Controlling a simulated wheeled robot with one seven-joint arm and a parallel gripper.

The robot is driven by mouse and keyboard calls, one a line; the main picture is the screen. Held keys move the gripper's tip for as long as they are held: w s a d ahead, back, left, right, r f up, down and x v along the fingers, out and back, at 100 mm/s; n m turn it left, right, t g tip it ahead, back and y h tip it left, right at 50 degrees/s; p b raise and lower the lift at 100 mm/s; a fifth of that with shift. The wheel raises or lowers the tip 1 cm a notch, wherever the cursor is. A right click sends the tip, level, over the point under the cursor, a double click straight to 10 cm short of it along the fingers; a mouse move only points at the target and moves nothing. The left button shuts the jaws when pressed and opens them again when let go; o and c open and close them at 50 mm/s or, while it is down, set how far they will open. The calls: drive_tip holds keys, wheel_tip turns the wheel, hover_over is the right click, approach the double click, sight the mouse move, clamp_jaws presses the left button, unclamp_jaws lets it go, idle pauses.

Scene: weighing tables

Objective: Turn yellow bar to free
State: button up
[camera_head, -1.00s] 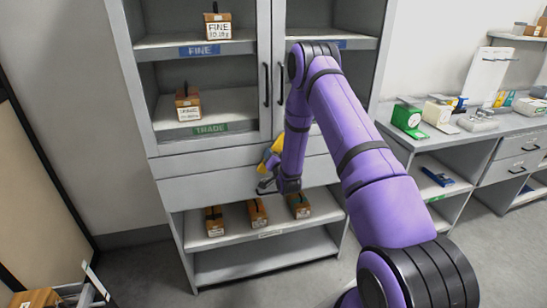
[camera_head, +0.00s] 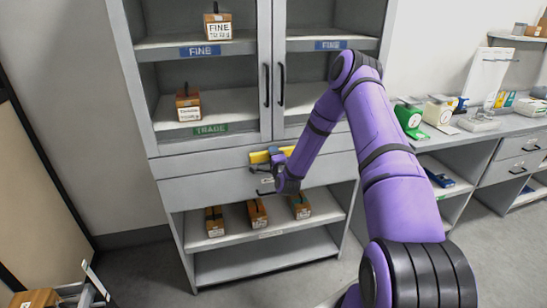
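The yellow bar (camera_head: 259,157) is on the front of the grey cabinet, by the seam between two drawer fronts. It lies almost level, and a small blue part shows at its middle. My gripper (camera_head: 271,174) is in front of the drawer front, just below the bar. The dark wrist and purple arm hide part of this area. The fingers are too small and dark to tell whether they are open or shut, or whether they touch the bar.
The cabinet (camera_head: 205,190) has glazed doors with dark upright handles above the drawers. Several brown labelled boxes stand on its shelves, some in the open space below the drawer. A bench (camera_head: 470,140) with a green scale (camera_head: 409,118) stands at right. A crate (camera_head: 75,295) is at lower left.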

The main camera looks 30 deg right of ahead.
drive_tip(key=shift+o, duration=0.3)
drive_tip(key=shift+m, duration=1.2)
drive_tip(key=shift+o, duration=0.2)
drive_tip(key=o, duration=1.2)
drive_tip(key=shift+r, duration=0.1)
drive_tip(key=v, duration=1.1)
drive_tip(key=shift+w, duration=0.1)
